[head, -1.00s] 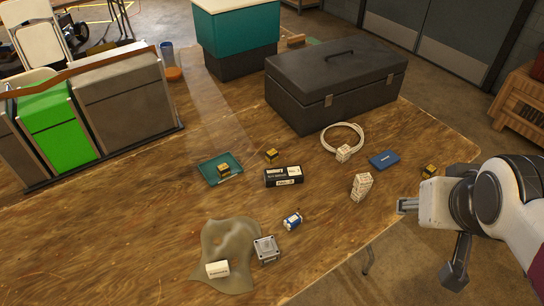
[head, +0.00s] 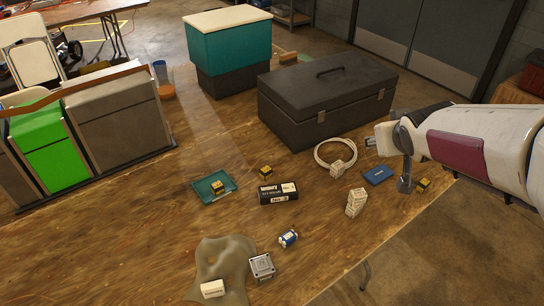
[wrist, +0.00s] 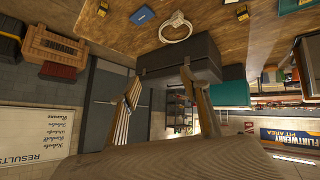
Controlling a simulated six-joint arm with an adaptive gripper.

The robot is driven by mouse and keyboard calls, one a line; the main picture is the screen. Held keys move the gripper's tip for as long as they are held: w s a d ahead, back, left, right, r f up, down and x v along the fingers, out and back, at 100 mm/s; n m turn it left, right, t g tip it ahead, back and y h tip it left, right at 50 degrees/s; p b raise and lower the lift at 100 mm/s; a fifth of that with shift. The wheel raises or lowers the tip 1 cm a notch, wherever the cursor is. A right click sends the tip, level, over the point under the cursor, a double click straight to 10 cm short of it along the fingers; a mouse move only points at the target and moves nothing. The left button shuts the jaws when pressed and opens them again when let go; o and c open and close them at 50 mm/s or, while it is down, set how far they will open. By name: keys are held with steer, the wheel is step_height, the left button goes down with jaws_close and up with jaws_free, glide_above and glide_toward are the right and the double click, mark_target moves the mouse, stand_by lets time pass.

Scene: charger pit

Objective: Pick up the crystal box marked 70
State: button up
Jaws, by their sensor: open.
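Three small yellow-and-black boxes look like crystal boxes, but no number on them is legible. One (head: 217,187) sits in the teal tray (head: 230,178). One (head: 265,171) stands on the table behind the black battery box and also shows in the wrist view (wrist: 242,12). One (head: 424,184) is near the table's right edge and also shows in the wrist view (wrist: 102,8). My gripper (head: 387,164) is open and empty above the right side of the table, up and left of the right-hand box. Its spread fingers show in the wrist view (wrist: 160,82).
Nearby are a blue box (head: 379,175), a cable coil (head: 322,147), stacked white blocks (head: 356,202) and a black battery box (head: 278,193). A large black toolbox (head: 327,100) stands behind. A cloth (head: 225,255) and metal box (head: 262,267) lie in front. The left front table is clear.

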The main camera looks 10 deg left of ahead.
steer(key=w+a+f+n+t+y, duration=0.1)
steer(key=w+a+f+n+y, duration=0.35)
steer(key=w+a+f, duration=0.95)
steer(key=n+g+y, duration=0.2)
steer(key=n+y, duration=0.1)
steer(key=y, duration=0.3)
glide_toward(266, 173)
steer(key=shift+w+a+r, duration=0.1)
steer(key=shift+w+a, duration=0.15)
steer(key=shift+w, duration=0.35)
steer(key=shift+w+a, duration=0.2)
steer(key=shift+w, duration=0.4)
steer(key=shift+w+a, duration=0.1)
steer(key=shift+m+x, duration=0.25)
steer(key=shift+x, duration=0.95)
